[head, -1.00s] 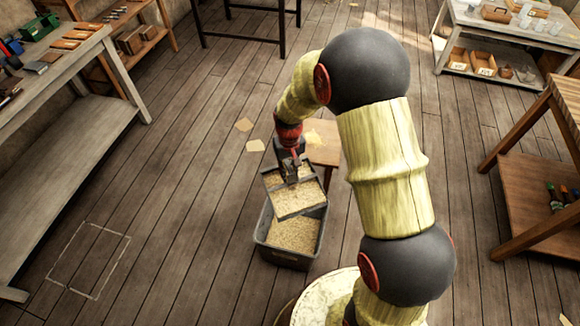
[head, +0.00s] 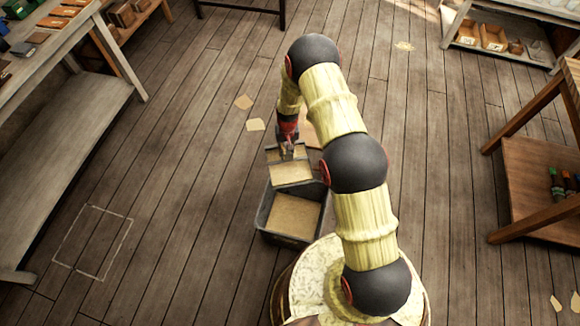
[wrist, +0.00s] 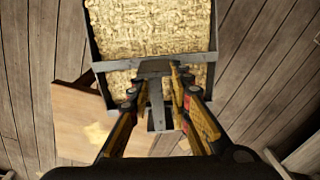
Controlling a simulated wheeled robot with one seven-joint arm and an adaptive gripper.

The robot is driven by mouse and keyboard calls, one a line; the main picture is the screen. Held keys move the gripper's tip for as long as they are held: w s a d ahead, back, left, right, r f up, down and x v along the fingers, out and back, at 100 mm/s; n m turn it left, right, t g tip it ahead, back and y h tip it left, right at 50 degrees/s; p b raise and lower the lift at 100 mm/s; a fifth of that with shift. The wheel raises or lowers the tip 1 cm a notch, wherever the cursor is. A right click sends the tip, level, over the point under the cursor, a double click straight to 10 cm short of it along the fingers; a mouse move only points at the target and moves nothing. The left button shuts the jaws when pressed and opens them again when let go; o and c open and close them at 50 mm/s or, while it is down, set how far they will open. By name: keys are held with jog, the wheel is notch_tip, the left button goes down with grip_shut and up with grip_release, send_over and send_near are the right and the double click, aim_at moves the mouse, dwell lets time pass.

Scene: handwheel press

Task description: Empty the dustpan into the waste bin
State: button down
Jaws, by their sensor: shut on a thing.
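My gripper (head: 287,150) is shut on the handle of the dustpan, and the wrist view shows the fingers (wrist: 156,78) around it. The dustpan (head: 290,173) is grey with a pale tan, shavings-like layer across it; the wrist view shows the layer in the pan (wrist: 150,28) between dark side walls. The dustpan is at the far edge of the waste bin and overlaps its rim in the head view; I cannot tell whether they touch. The grey rectangular waste bin (head: 263,217) stands on the floor, with similar tan material inside.
A small wooden stool (wrist: 75,118) stands beside the gripper, mostly hidden by my arm in the head view. Tan scraps (head: 255,125) lie on the floor. A grey workbench (head: 60,135) is at left, a wooden shelf unit (head: 540,180) at right. Floor left of the bin is clear.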

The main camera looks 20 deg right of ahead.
aim_at(290, 165)
jog(key=shift+m, duration=0.6)
jog(key=f, duration=0.4)
jog(key=f+p, duration=0.1)
jog(key=f, duration=0.3)
jog(key=s+d+f, duration=0.1)
jog(key=f, duration=0.4)
jog(key=shift+f+p, duration=0.1)
jog(key=shift+p, duration=0.25)
jog(key=shift+s+f+t+b, duration=0.35)
jog(key=shift+s+f+t, duration=0.1)
jog(key=shift+s+t, duration=0.15)
jog(key=shift+a, duration=0.1)
jog(key=b, duration=0.5)
jog(key=s+t+b, duration=0.1)
jog(key=b, duration=0.4)
jog(key=shift+s+a+f+t+h+b, duration=0.15)
jog(key=shift+s+f+t+h+b, duration=0.15)
jog(key=shift+b, duration=0.1)
